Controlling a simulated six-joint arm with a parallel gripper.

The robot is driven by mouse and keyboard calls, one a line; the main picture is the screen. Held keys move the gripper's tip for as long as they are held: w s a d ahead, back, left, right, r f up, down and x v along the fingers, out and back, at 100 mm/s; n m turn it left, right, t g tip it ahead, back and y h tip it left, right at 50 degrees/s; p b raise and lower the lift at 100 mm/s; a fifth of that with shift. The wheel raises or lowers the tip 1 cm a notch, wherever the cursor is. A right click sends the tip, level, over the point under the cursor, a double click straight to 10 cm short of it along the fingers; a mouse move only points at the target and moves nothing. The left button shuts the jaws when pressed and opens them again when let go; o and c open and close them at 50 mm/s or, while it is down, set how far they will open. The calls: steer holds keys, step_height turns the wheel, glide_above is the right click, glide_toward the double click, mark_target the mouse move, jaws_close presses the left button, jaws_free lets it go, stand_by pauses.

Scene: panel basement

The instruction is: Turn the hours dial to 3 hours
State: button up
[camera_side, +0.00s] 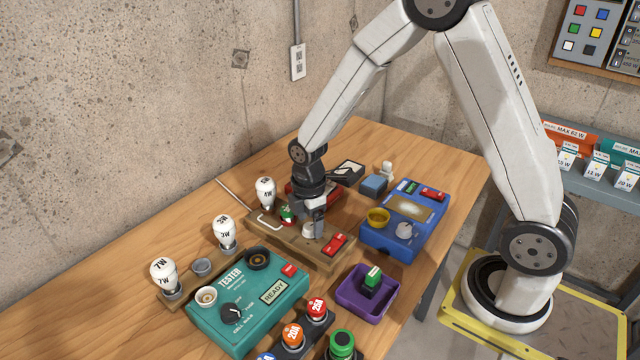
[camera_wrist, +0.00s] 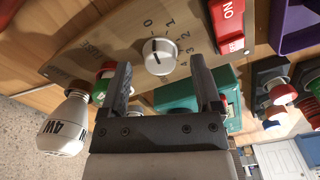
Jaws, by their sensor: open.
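The hours dial (camera_wrist: 160,57) is a round white knob on a wooden board (camera_wrist: 100,45) printed with the marks 0, 1, 2, 3 and 4. Its black line points at or close to 0. In the side view, the dial (camera_side: 309,230) is partly hidden under my gripper (camera_side: 314,212). My gripper is open and empty. In the wrist view, its two fingertips (camera_wrist: 157,66) stand on either side of the dial and appear just short of it. I cannot tell whether they touch it.
A red ON switch (camera_wrist: 229,25) sits beside the dial on the board. The blue device (camera_side: 385,245), purple tray (camera_side: 349,299) and teal tester (camera_side: 215,318) surround the board.

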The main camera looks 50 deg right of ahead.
steer(key=shift+f, duration=0.55)
jaws_close()
